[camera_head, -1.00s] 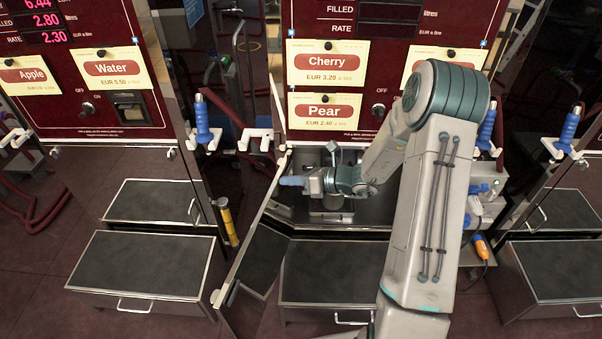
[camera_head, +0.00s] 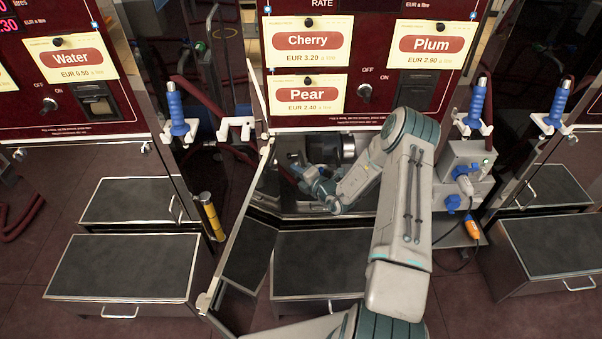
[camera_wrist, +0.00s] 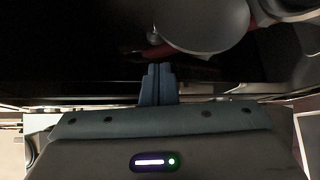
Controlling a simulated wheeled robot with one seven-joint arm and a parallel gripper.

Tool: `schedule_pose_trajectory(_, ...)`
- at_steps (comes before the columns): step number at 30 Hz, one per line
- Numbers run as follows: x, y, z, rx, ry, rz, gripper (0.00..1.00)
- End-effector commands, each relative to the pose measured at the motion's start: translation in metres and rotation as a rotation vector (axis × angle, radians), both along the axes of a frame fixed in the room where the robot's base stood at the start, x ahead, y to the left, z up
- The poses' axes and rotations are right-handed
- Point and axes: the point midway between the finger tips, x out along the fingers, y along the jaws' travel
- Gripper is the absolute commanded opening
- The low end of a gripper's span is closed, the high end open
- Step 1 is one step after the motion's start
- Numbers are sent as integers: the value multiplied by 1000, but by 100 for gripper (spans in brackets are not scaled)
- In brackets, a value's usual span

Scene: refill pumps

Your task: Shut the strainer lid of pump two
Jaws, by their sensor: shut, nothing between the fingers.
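The middle pump (camera_head: 374,124), with the Cherry, Plum and Pear cards, has its lower cabinet open. My gripper (camera_head: 298,168) reaches into this opening at its left side. In the wrist view my gripper (camera_wrist: 158,70) has its blue fingers together with nothing between them. A large pale round metal part (camera_wrist: 203,18) lies beyond the fingertips, apart from them in the picture. I cannot tell whether it is the strainer lid or its pot. The strainer and lid are not clearly seen there.
The cabinet door (camera_head: 237,222) stands open left of my arm. A step (camera_head: 318,262) stands in front of the pump. A grey box (camera_head: 460,165) with blue plugs and an orange connector is on the right. Blue nozzles hang at both sides.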

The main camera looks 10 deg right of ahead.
Motion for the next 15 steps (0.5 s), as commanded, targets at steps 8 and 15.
schedule_pose_trajectory(8,38,19,-7,-1,-1,1,0)
schedule_pose_trajectory(15,48,23,-8,-2,-1,1,0)
